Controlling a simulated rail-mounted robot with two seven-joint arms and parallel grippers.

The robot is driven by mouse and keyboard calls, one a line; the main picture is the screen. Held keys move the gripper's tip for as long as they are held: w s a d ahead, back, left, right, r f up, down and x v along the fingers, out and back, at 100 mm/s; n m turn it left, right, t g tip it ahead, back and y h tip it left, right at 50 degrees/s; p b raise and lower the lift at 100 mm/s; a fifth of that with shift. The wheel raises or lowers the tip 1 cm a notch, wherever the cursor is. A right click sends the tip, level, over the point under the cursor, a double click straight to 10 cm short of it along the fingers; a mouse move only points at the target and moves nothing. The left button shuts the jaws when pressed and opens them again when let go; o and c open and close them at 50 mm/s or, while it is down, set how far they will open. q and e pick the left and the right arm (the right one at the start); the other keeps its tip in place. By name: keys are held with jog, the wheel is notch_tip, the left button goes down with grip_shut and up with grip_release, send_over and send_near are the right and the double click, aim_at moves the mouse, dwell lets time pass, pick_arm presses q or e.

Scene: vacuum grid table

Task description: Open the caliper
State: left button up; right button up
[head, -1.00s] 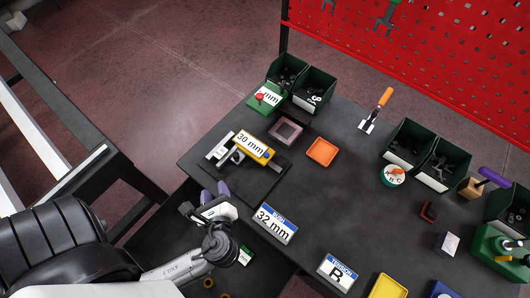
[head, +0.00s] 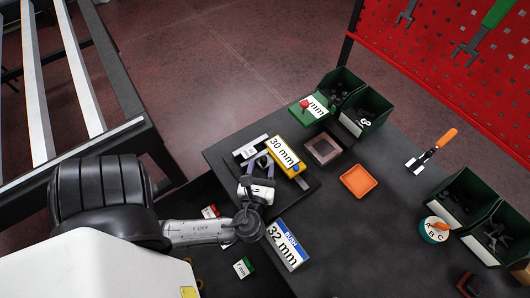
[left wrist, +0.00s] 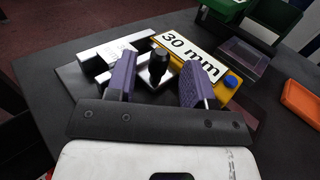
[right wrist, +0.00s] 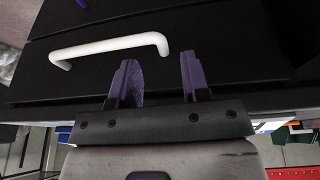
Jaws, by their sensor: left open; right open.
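The caliper, with a yellow body (head: 286,158) labelled "30 mm" and a silver fixed part (head: 250,147), lies on a dark plate on the table. In the left wrist view its yellow body (left wrist: 193,51) is behind my fingers and a black knob (left wrist: 158,66) stands on a silver block. My left gripper (head: 262,168) is open at the caliper's near side. In the left wrist view its purple fingers (left wrist: 160,82) are on either side of the knob, with gaps visible. My right gripper (right wrist: 160,78) is open and empty, away from the caliper.
A dark square tray (head: 323,149) and an orange tray (head: 359,181) lie right of the caliper. A "32 mm" sign (head: 286,245) stands nearer. Green bins (head: 364,124) are behind. A white drawer handle (right wrist: 110,47) is beyond my right fingers.

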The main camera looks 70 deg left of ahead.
aim_at(263, 162)
pick_arm(q)
jog(key=shift+x, duration=2.65)
grip_shut()
